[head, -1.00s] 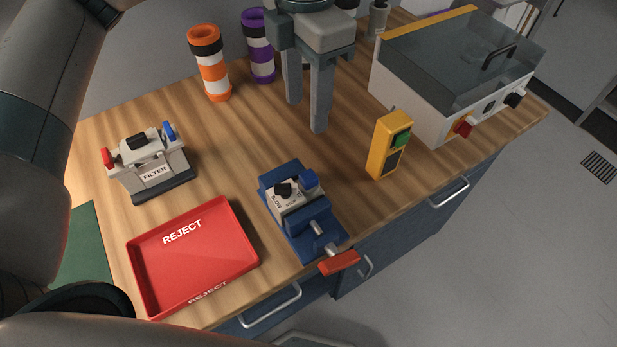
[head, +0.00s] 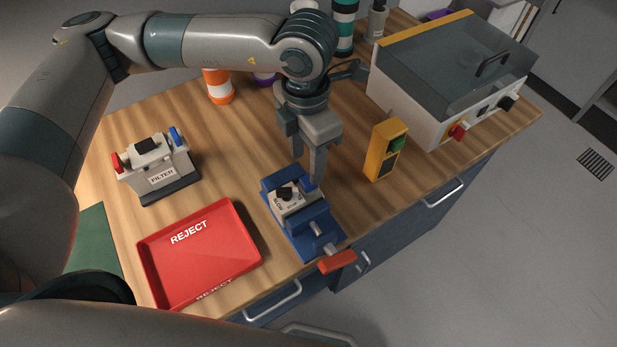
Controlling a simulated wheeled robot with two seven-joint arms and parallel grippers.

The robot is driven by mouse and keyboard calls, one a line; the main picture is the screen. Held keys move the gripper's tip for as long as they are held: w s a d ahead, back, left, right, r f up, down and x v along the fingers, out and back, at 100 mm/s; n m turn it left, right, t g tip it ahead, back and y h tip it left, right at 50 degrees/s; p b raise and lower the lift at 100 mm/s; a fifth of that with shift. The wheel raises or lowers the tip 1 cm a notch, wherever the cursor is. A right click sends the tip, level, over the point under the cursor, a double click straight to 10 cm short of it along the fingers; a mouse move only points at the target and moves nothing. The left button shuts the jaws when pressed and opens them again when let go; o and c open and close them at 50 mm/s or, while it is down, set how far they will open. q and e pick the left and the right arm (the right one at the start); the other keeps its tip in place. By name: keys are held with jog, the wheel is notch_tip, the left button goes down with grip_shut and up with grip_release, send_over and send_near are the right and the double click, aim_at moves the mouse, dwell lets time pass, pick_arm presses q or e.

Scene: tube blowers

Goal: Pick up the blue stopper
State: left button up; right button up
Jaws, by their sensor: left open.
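A small blue piece that looks like the blue stopper (head: 308,184) sits at the back right of the blue clamp unit (head: 318,241), beside its white plate with a black knob. My left gripper (head: 307,176) points down over the back of this unit. Its jaws are open, with the fingertips close to the blue piece and partly hiding it. I cannot tell whether they touch it. My right gripper is not in view.
A red REJECT tray (head: 205,272) lies left of the clamp unit, with a FILTER box (head: 158,172) behind it. A yellow switch box (head: 384,150) stands to the right, before a lidded machine (head: 450,75). Banded tubes stand behind my arm.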

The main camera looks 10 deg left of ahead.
aim_at(306, 181)
pick_arm(q)
jog(key=shift+f, duration=0.1)
jog(key=shift+s+f+p, duration=0.25)
jog(key=shift+f+p, duration=0.65)
jog(key=shift+p, duration=0.15)
notch_tip(306, 181, down, 2)
jog(key=shift+f+p, duration=0.1)
jog(key=shift+p, duration=0.45)
jog(key=shift+f, duration=0.6)
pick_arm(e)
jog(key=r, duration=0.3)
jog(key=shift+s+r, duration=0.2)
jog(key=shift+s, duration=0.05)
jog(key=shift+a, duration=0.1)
pick_arm(q)
grip_shut()
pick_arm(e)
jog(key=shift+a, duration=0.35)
